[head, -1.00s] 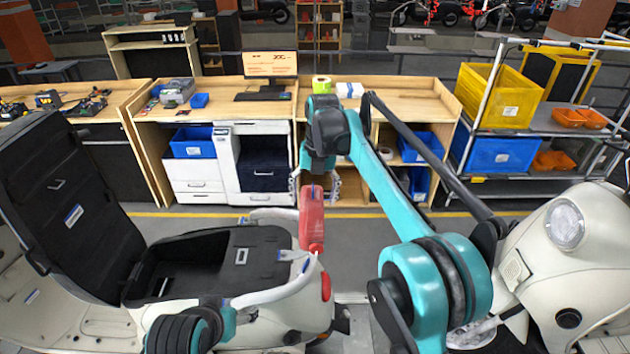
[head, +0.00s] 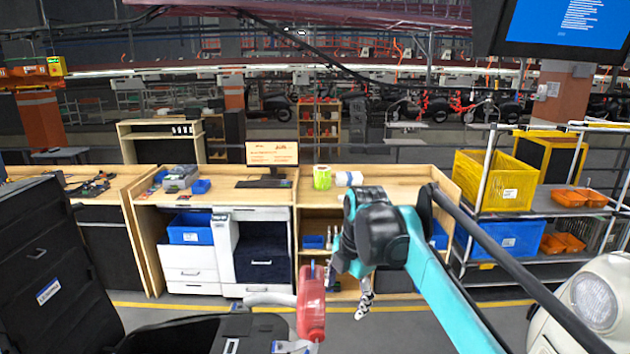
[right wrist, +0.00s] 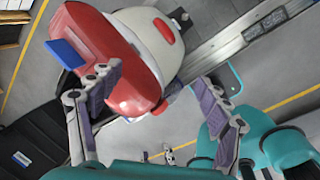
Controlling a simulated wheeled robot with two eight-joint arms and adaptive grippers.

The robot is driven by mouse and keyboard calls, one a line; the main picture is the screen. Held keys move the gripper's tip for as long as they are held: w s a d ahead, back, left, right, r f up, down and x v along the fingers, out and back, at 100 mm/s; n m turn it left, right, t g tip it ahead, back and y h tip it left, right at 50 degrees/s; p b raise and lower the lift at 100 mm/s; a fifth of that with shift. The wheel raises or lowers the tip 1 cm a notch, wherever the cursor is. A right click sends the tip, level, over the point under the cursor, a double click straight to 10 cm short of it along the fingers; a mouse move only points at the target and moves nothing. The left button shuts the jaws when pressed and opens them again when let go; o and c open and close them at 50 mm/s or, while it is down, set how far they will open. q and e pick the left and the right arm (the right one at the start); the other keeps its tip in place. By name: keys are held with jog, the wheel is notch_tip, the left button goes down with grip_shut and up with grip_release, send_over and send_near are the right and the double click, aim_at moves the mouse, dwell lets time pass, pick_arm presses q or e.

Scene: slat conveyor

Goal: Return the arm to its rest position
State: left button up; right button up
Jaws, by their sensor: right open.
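My right arm reaches in from the lower right of the head view, and its gripper (head: 348,278) hangs to the right of a scooter's red tail part (head: 311,303). In the right wrist view the gripper (right wrist: 160,78) is open, with its two jointed fingers spread wide. Nothing is held between the fingers. The red tail part (right wrist: 105,55) with a blue patch and a cream shell lies beyond them in that view; I cannot tell the exact gap.
Behind are a wooden workbench (head: 225,180) with a monitor (head: 271,154) and a shelf rack (head: 545,205) with bins. Floor shows between scooters and bench.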

jog(key=s+d+f+m+t+b, duration=0.1)
jog(key=s+d+f+m+b, duration=0.2)
jog(key=f, duration=0.9)
jog(key=s+d+f+m+t+b, duration=0.2)
jog(key=s+d+f+m+b, duration=0.2)
jog(key=s+f+m+b, duration=0.6)
jog(key=s+d+f+m+t+h+b, duration=0.1)
jog(key=s+d+f+m+b, duration=0.3)
jog(key=s+f+m, duration=0.5)
notch_tip(320, 180, down, 6)
jog(key=m+t+b, duration=0.1)
jog(key=m+b, duration=0.1)
jog(key=m, duration=0.1)
jog(key=shift+s+r, duration=0.15)
jog(key=shift+s, duration=0.1)
